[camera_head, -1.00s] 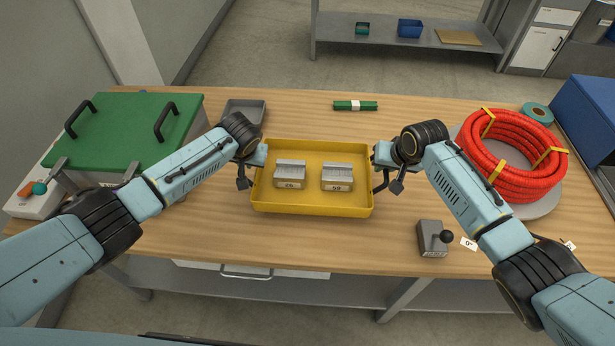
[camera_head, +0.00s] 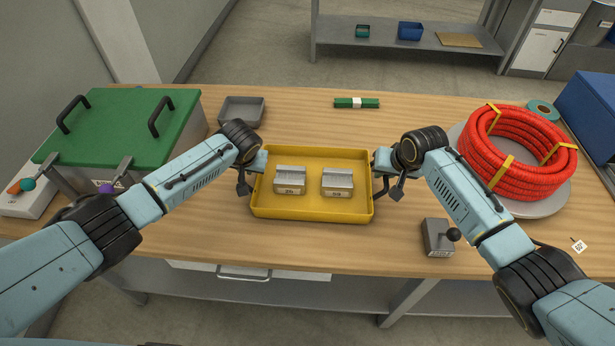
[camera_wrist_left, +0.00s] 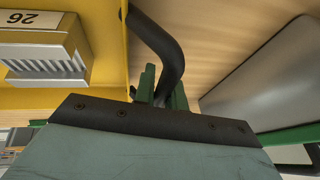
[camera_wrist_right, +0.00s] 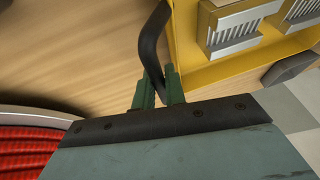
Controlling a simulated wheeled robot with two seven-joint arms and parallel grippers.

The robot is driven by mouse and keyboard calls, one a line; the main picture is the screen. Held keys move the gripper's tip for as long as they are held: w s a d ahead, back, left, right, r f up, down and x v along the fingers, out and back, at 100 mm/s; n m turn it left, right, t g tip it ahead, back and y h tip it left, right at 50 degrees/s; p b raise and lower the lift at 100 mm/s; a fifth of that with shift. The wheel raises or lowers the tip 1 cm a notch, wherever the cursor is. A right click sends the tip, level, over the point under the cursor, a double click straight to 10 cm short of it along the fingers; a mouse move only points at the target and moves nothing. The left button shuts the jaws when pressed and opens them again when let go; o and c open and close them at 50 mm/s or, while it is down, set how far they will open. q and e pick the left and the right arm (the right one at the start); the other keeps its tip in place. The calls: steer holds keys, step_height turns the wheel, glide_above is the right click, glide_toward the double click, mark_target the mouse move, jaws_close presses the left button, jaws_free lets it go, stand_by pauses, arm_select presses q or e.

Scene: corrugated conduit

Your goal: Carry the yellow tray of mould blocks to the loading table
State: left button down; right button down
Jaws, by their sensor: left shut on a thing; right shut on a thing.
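The yellow tray (camera_head: 312,212) is in the middle of the head view, over the wooden worktop, and looks level. Two mould blocks, a left one (camera_head: 290,180) and a right one (camera_head: 337,182), sit side by side in it. My left gripper (camera_head: 250,172) is shut on the tray's black left handle (camera_wrist_left: 160,45). My right gripper (camera_head: 385,172) is shut on its black right handle (camera_wrist_right: 152,45). Whether the tray's underside touches the worktop is hidden. No table is marked as the loading table.
A grey table (camera_head: 350,35) stands beyond, across open floor.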

arm_select(q)
steer(key=shift+w+f, duration=0.1)
steer(key=shift+f, duration=0.1)
arm_select(e)
steer(key=shift+f, duration=0.2)
arm_select(q)
steer(key=c, duration=1.8)
jaws_free()
steer(key=shift+f, duration=0.1)
arm_select(e)
steer(key=c, duration=1.8)
jaws_free()
arm_select(q)
steer(key=o, duration=0.3)
arm_select(e)
steer(key=o, duration=0.3)
arm_select(q)
steer(key=shift+o, duration=0.2)
arm_select(e)
steer(key=shift+o, duration=0.2)
arm_select(q)
steer(key=v, duration=1.2)
arm_select(e)
steer(key=v, duration=1.2)
arm_select(q)
steer(key=shift+s+d, duration=0.1)
steer(key=shift+s, duration=0.1)
arm_select(e)
steer(key=shift+s, duration=0.15)
